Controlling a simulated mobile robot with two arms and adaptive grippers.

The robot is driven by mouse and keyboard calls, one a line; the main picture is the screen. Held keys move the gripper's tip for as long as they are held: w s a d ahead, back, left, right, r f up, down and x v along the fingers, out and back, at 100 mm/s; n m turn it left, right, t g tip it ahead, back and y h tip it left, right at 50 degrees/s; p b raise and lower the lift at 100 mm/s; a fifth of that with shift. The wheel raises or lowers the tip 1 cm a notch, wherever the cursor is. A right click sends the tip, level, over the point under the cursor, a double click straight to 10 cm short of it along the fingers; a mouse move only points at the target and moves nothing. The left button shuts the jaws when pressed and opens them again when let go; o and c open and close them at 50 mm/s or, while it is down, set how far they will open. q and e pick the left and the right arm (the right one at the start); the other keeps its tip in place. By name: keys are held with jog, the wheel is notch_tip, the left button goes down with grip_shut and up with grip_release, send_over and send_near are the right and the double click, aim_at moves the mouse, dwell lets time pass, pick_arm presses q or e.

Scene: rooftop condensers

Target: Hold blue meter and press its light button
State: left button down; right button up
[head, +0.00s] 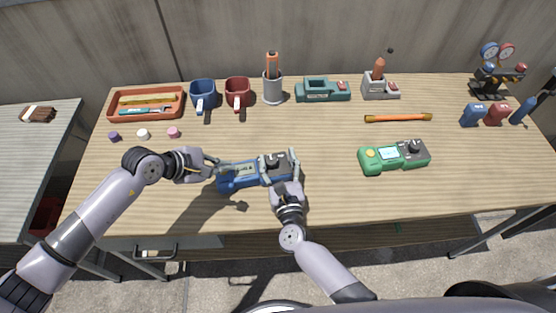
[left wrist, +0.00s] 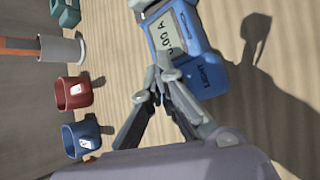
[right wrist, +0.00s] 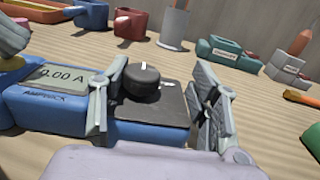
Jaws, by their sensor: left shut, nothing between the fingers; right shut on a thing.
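The blue meter (head: 238,178) is near the table's front edge, left of centre. Its grey display reads 0.00 A in the right wrist view (right wrist: 62,75), and its dark panel carries a black knob. My right gripper (head: 284,168) is shut across the knob end, one finger on each side of the meter. My left gripper (head: 213,166) is shut and empty at the display end. In the left wrist view its tips (left wrist: 165,78) overlap the meter's face near the LIGHT label. A yellow button (right wrist: 12,63) shows partly under the left fingers; contact is unclear.
A green meter (head: 370,162) lies to the right on the wooden table. An orange-handled tool (head: 398,118), a teal device (head: 322,90), mugs (head: 203,94) and a parts tray (head: 146,116) stand farther back. Small caps (head: 142,134) lie at the left. The front right is clear.

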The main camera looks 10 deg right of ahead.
dwell(0.4)
pick_arm(q)
jog(key=shift+r, duration=0.45)
notch_tip(320, 180, up, 6)
dwell(0.6)
pick_arm(e)
jog(key=o, duration=1.7)
jog(key=shift+c, duration=0.2)
jog(key=shift+o, duration=0.5)
jog(key=o, duration=0.3)
jog(key=shift+o, duration=0.2)
